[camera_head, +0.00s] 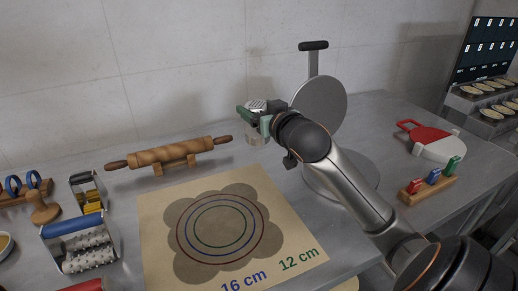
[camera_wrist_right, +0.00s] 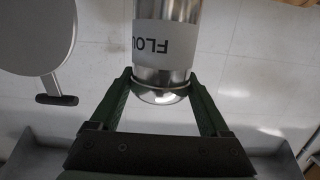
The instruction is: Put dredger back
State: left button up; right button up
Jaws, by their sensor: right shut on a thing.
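The dredger is a metal shaker (camera_head: 256,104) with a perforated top, near the back wall in the head view. In the right wrist view the dredger (camera_wrist_right: 167,45) shows a pale band with the letters "FLOU", upside down in the picture. My right gripper (camera_head: 255,117) has its green fingers on either side of it. In the right wrist view the gripper (camera_wrist_right: 160,82) is shut on the dredger near its rounded shiny end. The dredger looks upright, and I cannot tell whether its base touches the table. My left gripper is not in view.
A round press with a raised lid (camera_head: 320,103) stands just right of the dredger. A rolling pin (camera_head: 170,153) rests on a stand to the left. A marked dough mat (camera_head: 310,250) lies in front.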

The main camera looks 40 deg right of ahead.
jog(key=shift+d, duration=0.2)
jog(key=w+d+f, duration=0.3)
jog(key=f, duration=0.1)
jog(key=w+d+f, duration=0.3)
jog(key=w+f, duration=0.1)
jog(key=w+d+f+b, duration=0.1)
jog(key=w+d+f, duration=0.2)
jog(key=f, duration=0.2)
jog(key=shift+w+d, duration=0.15)
jog(key=shift+d, duration=0.1)
jog(key=shift+f, duration=0.1)
jog(key=o, duration=1.4)
jog(key=shift+f, duration=0.1)
jog(key=shift+o, duration=0.2)
